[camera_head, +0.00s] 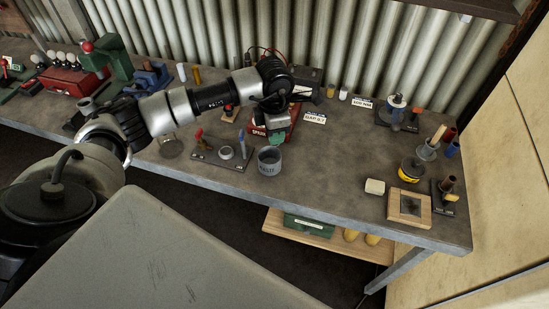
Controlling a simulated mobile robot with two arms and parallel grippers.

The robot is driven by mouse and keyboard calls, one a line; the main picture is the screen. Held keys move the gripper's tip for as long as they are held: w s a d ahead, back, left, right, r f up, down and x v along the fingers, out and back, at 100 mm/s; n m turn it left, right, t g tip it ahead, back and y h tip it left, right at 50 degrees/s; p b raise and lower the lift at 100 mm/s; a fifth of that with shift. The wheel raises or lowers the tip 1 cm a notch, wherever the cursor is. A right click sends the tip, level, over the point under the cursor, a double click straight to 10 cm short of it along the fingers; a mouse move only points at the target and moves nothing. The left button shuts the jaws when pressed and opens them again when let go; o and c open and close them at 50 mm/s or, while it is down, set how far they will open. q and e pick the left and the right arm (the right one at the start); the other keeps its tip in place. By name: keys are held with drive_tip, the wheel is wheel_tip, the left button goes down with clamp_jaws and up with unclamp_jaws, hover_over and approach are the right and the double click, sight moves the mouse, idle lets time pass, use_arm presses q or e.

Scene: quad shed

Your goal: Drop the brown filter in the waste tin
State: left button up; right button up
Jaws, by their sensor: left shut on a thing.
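The waste tin (269,161), a grey open-topped can with a "WASTE" label, stands upright near the front edge of the bench. My left gripper (277,106) is behind it, over the red and green boxes. My right gripper is not in view.
A dark tool stand (221,158) is left of the tin. A wooden tray (408,207), a pale block (375,187) and a yellow-and-black tin (411,170) are at the right. The bench between the tin and the pale block is clear.

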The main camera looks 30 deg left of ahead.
use_arm(q)
drive_tip(key=w+a+f+n+b, duration=0.1)
drive_tip(key=a+f+n, duration=0.3)
drive_tip(key=n, duration=0.5)
drive_tip(key=shift+w+a+f, duration=0.3)
drive_tip(key=shift+a+f, duration=0.1)
drive_tip(key=shift+f, duration=0.55)
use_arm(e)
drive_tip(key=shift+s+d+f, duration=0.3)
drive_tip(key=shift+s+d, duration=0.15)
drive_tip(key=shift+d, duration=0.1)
use_arm(q)
drive_tip(key=o, duration=1)
drive_tip(key=shift+r, duration=0.15)
wheel_tip(320, 180, up, 11)
drive_tip(key=b, duration=0.4)
drive_tip(key=shift+f, duration=0.2)
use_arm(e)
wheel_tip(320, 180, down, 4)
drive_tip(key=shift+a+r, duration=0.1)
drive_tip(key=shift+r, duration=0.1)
